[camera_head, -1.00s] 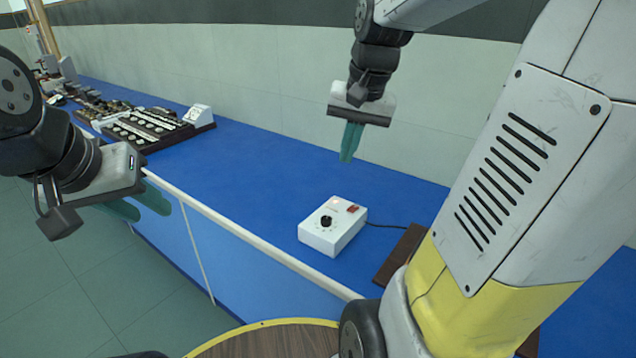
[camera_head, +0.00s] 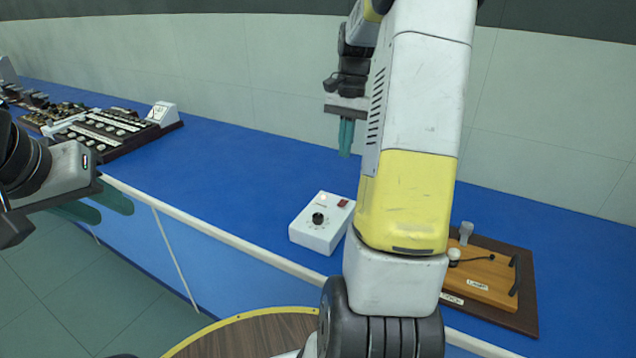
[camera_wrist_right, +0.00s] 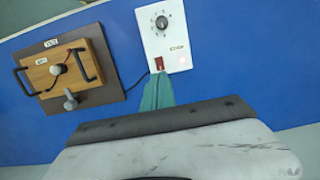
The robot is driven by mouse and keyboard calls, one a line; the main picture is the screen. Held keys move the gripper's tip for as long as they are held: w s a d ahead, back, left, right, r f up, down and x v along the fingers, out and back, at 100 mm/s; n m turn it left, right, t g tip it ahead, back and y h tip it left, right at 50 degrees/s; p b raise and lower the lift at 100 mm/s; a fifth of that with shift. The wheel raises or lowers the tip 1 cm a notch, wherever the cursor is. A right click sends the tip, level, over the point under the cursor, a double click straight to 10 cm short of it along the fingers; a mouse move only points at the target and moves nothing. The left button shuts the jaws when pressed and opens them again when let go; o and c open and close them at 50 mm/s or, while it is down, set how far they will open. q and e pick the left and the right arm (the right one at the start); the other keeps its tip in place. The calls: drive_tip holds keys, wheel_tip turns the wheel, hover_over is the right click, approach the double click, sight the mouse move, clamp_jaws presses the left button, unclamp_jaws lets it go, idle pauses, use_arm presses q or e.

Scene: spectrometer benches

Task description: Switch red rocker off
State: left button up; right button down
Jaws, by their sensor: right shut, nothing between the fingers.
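A white control box (camera_head: 320,222) with a black knob stands on the blue bench. Its small red rocker (camera_head: 342,203) is at the back right of the top face. In the right wrist view the box (camera_wrist_right: 163,30) shows with the red rocker (camera_wrist_right: 159,63) just beyond the fingertips. My right gripper (camera_head: 346,150) points down, shut and empty, above and behind the box; its teal fingers (camera_wrist_right: 157,92) also show in the wrist view. My left gripper (camera_head: 105,207) is at the left edge, beyond the bench front, fingers apart and empty.
A wooden board with handles (camera_head: 490,276) lies right of the box, partly behind my right arm; a cable runs between them in the wrist view. A dark panel with several white parts (camera_head: 105,132) stands at the far left. Blue bench (camera_head: 235,170) between is clear.

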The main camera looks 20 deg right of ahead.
sight(339, 204)
drive_tip(key=f, duration=0.4)
drive_tip(key=s+a+f, duration=0.1)
drive_tip(key=f, duration=0.8)
drive_tip(key=shift+s+a+f, duration=0.15)
drive_tip(key=shift+a+f, duration=0.1)
drive_tip(key=shift+f, duration=0.1)
drive_tip(key=shift+f, duration=0.1)
drive_tip(key=shift+s+a+f, duration=0.1)
drive_tip(key=shift+f, duration=0.05)
drive_tip(key=shift+w+d+r, duration=0.3)
drive_tip(key=shift+w+d, duration=0.25)
drive_tip(key=shift+d, duration=0.1)
